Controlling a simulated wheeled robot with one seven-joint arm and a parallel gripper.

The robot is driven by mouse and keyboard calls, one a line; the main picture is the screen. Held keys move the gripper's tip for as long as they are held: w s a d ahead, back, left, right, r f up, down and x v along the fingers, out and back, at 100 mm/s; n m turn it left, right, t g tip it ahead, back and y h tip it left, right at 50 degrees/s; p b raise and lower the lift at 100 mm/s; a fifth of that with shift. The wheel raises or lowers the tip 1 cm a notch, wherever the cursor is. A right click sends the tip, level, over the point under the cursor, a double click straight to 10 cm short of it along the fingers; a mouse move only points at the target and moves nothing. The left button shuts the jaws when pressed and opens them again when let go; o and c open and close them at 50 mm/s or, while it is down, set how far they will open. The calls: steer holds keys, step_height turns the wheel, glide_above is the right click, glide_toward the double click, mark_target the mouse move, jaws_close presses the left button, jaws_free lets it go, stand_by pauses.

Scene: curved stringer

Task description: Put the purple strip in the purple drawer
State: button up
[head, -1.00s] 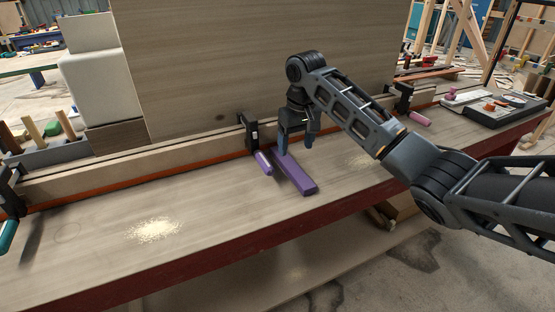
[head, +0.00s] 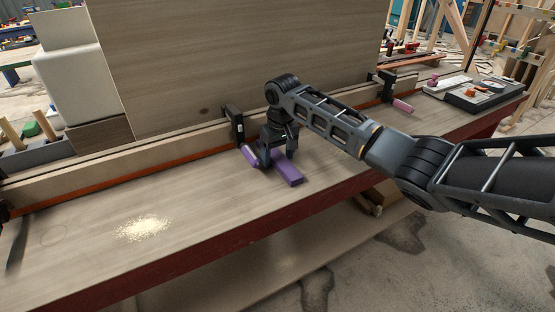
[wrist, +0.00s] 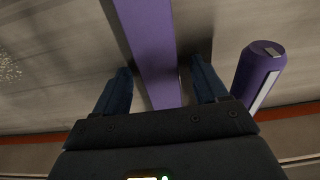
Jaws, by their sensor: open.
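The purple strip (head: 289,176) is a long flat bar lying on the workbench, its near end toward the bench's front edge. My gripper (head: 276,158) is low over the strip's far part, pointing down. In the wrist view the strip (wrist: 150,40) runs between the two blue fingers of my open gripper (wrist: 162,78). A gap shows at each finger, with the strip nearer the middle. I see no purple drawer in these views.
A clamp (head: 235,125) with a purple handle (wrist: 259,72) stands close beside the strip. A tall wooden panel (head: 230,55) rises behind. Sawdust (head: 143,227) lies on the bench (head: 80,250) at left. A grey tray (head: 485,92) sits at the far right.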

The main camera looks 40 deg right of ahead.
steer(key=c, duration=1.3)
